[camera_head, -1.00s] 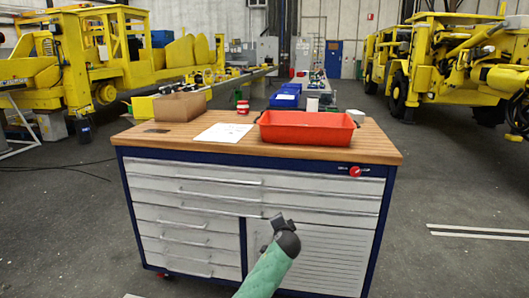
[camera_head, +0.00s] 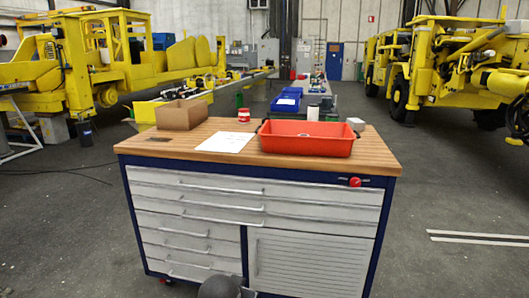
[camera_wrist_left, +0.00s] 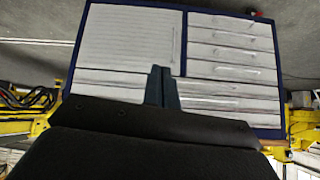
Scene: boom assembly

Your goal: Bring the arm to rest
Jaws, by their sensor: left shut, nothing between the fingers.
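My left gripper (camera_wrist_left: 161,88) shows in the left wrist view as two dark fingers pressed together, with nothing between them. It points at the front of the workbench cabinet, which appears upside down there. In the head view only a dark rounded part of my arm shows at the bottom edge, in front of the workbench cabinet (camera_head: 185,222); the gripper itself is hidden or out of frame. My right gripper is not in view.
On the wooden top (camera_head: 365,155) are a red tray (camera_head: 305,140), a cardboard box (camera_head: 181,115), a white sheet (camera_head: 226,142) and a red-and-white can (camera_head: 243,115). Yellow machines stand at left (camera_head: 65,65) and right (camera_head: 450,65). Grey floor is open on both sides of the cabinet.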

